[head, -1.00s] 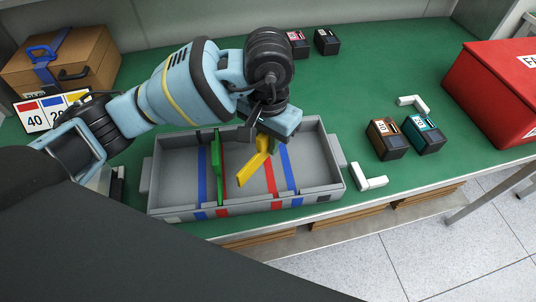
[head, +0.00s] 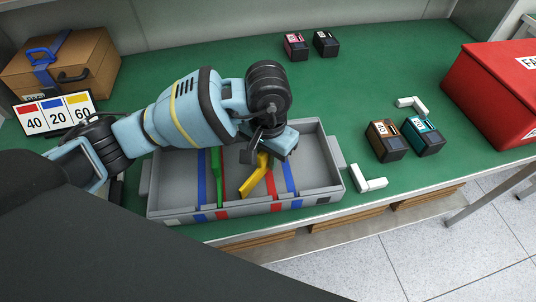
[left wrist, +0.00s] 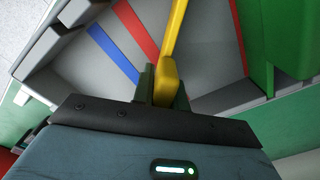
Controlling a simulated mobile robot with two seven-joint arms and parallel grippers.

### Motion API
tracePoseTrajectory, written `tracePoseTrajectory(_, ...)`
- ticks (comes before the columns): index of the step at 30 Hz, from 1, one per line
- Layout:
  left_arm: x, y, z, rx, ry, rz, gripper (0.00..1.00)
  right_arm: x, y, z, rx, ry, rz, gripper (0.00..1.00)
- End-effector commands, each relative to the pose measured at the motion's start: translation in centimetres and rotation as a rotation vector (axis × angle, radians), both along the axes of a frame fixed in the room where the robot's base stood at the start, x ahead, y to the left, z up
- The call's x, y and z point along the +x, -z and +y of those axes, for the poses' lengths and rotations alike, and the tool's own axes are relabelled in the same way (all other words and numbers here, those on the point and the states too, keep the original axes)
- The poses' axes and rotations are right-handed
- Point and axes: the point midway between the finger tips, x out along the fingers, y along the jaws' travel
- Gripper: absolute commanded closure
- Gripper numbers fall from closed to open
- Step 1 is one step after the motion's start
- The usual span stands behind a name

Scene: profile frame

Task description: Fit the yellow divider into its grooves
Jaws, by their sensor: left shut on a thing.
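My left gripper (head: 262,154) is shut on the yellow divider (head: 254,181), over the middle of the grey tray (head: 325,160). The divider is turned at an angle to the red and blue stripes. Its near end reaches down inside the tray, left of the right-hand red stripe (head: 271,185); whether it touches the floor I cannot tell. In the left wrist view the yellow divider (left wrist: 177,30) runs up from between the fingers (left wrist: 162,84). The green divider (head: 217,180) stands in the tray further left, between a blue and a red stripe. My right gripper is not in view.
A sign (head: 58,112) reads 40, 20, 60 under red, blue and yellow. A brown case (head: 65,62) is at the back left. Small boxes (head: 384,141) and white corner pieces (head: 368,180) lie right of the tray, with a red bin (head: 495,90) beyond.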

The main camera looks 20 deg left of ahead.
Motion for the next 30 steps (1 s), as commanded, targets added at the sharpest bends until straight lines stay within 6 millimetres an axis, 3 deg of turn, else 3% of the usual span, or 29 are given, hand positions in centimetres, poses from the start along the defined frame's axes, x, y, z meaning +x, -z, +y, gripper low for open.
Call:
tracePoseTrajectory(1, 0.0, 0.3, 0.0, 0.000, 0.000, 0.001, 1.00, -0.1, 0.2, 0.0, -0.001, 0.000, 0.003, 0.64)
tracePoseTrajectory(2, 0.0, 0.2, 0.0, 0.000, 0.000, 0.001, 0.82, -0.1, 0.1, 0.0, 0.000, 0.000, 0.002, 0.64)
tracePoseTrajectory(6, 0.0, 0.1, 0.0, 0.000, 0.000, 0.001, 0.64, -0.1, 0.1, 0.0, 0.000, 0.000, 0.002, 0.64)
tracePoseTrajectory(19, 0.1, -0.9, 0.0, -0.001, 0.000, -0.002, 0.64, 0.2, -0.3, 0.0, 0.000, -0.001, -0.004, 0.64)
tracePoseTrajectory(30, 0.1, -7.9, 0.0, 0.000, 0.001, -0.004, 0.64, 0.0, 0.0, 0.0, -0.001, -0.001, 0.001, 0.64)
